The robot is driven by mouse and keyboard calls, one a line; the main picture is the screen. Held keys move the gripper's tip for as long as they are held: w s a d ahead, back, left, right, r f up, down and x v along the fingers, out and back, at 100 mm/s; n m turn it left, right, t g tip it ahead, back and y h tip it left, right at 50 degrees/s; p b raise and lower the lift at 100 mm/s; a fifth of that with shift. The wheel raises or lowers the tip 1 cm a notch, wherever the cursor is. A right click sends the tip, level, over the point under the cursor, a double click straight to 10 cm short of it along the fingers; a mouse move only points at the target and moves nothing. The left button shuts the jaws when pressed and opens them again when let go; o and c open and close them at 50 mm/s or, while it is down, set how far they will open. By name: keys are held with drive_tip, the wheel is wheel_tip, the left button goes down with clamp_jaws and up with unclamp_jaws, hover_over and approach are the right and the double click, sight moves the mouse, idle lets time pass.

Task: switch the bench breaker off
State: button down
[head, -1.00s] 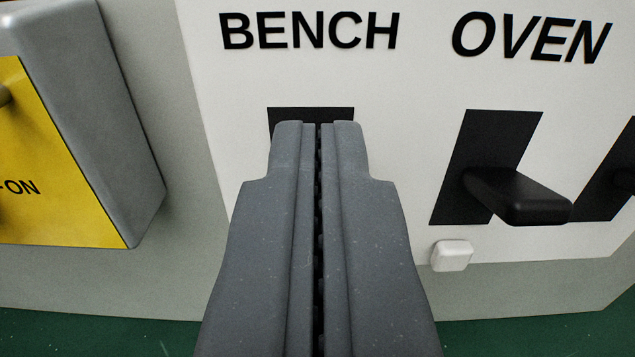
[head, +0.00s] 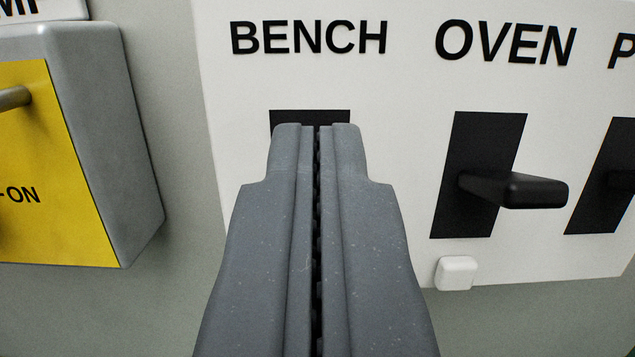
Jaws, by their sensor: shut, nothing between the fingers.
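The bench breaker's black plate (head: 310,117) shows only as a strip at its top, under the BENCH label (head: 309,38) on the white panel. My gripper (head: 316,128) is shut with nothing between its fingers. Its tips overlap the plate in the picture, just below its top edge. The bench lever and the rest of the plate are hidden behind my gripper, so its position and any contact cannot be told.
To the right, the OVEN breaker (head: 505,188) has a black lever sticking out, and another breaker (head: 610,180) is partly cut off. A small white block (head: 456,272) sits below OVEN. A grey box with a yellow face (head: 60,170) stands out at left.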

drive_tip(key=shift+s+f+t+b, duration=0.1)
drive_tip(key=shift+f+t+b, duration=0.5)
drive_tip(key=shift+t, duration=0.5)
wheel_tip(320, 180, up, 4)
drive_tip(key=s, duration=0.1)
drive_tip(key=s+f, duration=0.6)
drive_tip(key=s, duration=0.2)
drive_tip(key=shift+f, duration=0.4)
